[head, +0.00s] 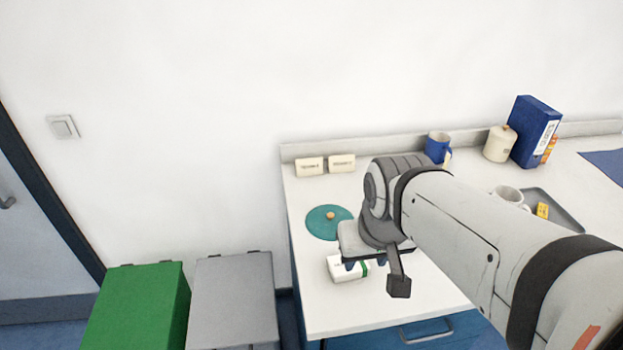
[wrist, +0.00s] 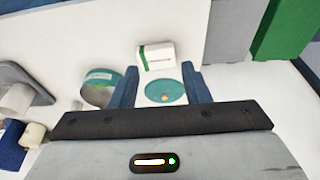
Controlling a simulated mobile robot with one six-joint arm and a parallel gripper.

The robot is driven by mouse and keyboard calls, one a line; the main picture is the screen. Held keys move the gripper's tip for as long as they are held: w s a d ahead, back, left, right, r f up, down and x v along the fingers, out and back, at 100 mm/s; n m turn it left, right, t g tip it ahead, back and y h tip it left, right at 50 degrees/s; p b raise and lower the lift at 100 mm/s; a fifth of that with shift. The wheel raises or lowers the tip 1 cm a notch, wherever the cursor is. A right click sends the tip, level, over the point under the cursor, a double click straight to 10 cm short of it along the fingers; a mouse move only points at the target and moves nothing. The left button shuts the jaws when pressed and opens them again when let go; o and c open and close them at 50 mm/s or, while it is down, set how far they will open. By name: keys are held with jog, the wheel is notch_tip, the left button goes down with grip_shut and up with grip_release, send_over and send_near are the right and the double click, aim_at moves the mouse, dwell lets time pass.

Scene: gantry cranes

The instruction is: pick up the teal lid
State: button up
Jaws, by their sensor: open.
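The teal lid (head: 322,228) is a flat round disc with a small orange knob. It lies on the white counter, left of my gripper (head: 366,265) in the head view. In the wrist view the lid (wrist: 158,90) shows between the two blue fingers of my gripper (wrist: 160,70), with its lower edge close to the dark gripper body. My gripper is open and empty, above the counter and apart from the lid.
A white box with a green stripe (head: 344,272) lies near the lid, partly under my gripper. A teal-banded pot (wrist: 97,91) stands beside one finger. Two small cards (head: 309,167) stand at the back. Green (head: 135,310) and grey (head: 235,300) bins stand left of the counter.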

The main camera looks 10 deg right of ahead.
jog(key=w+r+n, duration=0.1)
jog(key=w+n, duration=0.1)
jog(key=w, duration=0.4)
jog(key=n+g, duration=0.3)
jog(key=n, duration=0.4)
send_near(330, 214)
jog(key=shift+w+d+f, duration=0.1)
jog(key=shift+d+f, duration=0.05)
jog(key=shift+w+f, duration=0.2)
jog(key=shift+f, duration=0.05)
jog(key=f, duration=0.2)
jog(key=f+p, duration=0.1)
jog(key=f, duration=0.2)
jog(key=f+p, duration=0.1)
jog(key=f, duration=0.1)
jog(key=shift+s+f, duration=0.4)
grip_shut()
